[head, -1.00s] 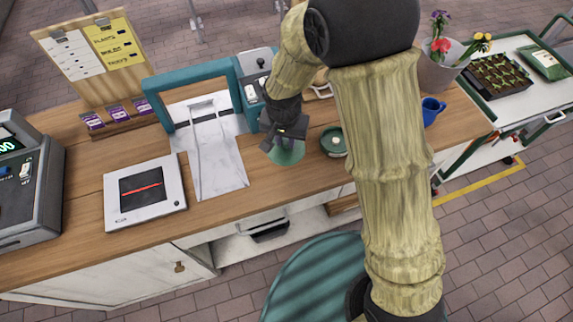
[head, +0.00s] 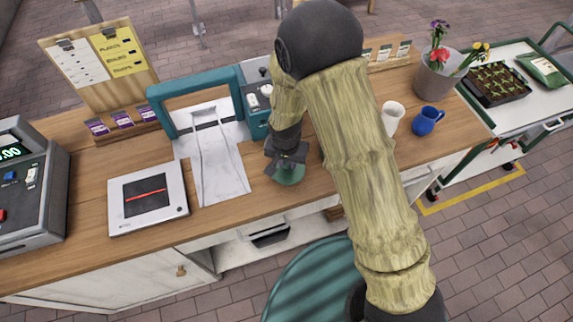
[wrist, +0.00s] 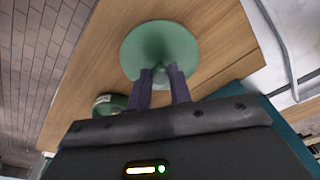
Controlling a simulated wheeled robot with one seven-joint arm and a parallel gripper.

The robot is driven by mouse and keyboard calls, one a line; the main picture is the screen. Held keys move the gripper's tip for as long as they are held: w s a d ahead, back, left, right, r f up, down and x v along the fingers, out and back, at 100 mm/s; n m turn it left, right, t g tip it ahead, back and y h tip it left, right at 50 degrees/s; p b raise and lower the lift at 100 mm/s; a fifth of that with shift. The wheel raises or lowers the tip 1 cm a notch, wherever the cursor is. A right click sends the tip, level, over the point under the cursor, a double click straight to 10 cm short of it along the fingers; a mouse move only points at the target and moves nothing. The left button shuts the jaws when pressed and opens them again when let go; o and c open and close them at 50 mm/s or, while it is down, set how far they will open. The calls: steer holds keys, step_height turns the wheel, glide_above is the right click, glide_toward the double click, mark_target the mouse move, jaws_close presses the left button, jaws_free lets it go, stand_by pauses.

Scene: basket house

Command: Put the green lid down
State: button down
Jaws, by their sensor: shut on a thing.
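The green lid (head: 291,176) is a round disc in my gripper (head: 287,161), over the wooden counter near its front edge. In the wrist view the lid (wrist: 160,45) shows its broad face, and the two dark fingers of my gripper (wrist: 161,76) are shut on its middle. I cannot tell whether the lid touches the counter or hangs just above it. A round green container (wrist: 108,104) stands on the counter beside the lid in the wrist view. In the head view my arm hides most of it.
Left of the lid on the counter (head: 90,180) are a metal chute with a teal frame (head: 220,165), a white scanner (head: 148,196) and a register (head: 30,190). A white mug (head: 393,116) and blue mug (head: 428,121) stand right of my arm. Bare wood surrounds the lid.

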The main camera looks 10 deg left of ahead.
mark_target(286, 173)
steer(key=shift+a+f, duration=0.1)
steer(key=shift+f, duration=1.2)
steer(key=shift+f, duration=0.15)
steer(key=c, duration=1.3)
jaws_free()
steer(key=r+b, duration=0.1)
steer(key=r, duration=0.3)
steer(key=s+r, duration=0.1)
steer(key=r, duration=0.3)
steer(key=r+b, duration=0.1)
steer(key=r, duration=0.3)
steer(key=shift+s+r+b, duration=0.1)
steer(key=shift+s+b, duration=0.15)
steer(key=shift+b, duration=0.1)
